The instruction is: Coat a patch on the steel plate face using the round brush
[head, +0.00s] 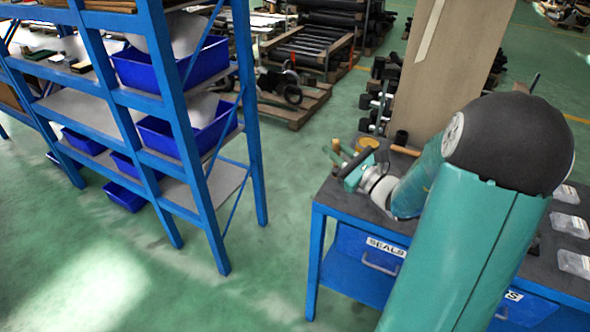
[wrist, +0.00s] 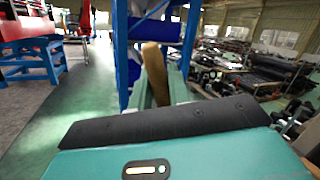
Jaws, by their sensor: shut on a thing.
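My gripper (head: 349,164) is over the left end of the dark-topped blue bench in the head view. It is shut on a brown wooden handle, likely the round brush (head: 337,148). In the wrist view the handle (wrist: 155,72) stands up, slightly tilted, between the fingers of my gripper (wrist: 160,92). The brush's bristles are hidden in both views. I cannot make out a steel plate face in either view.
The blue bench (head: 318,206) has drawers, one labelled SEALS, and clear boxes (head: 574,263) at right. A tan upright panel (head: 455,65) stands behind it. A blue shelf rack (head: 205,190) with blue bins is at left. Green floor between rack and bench is free.

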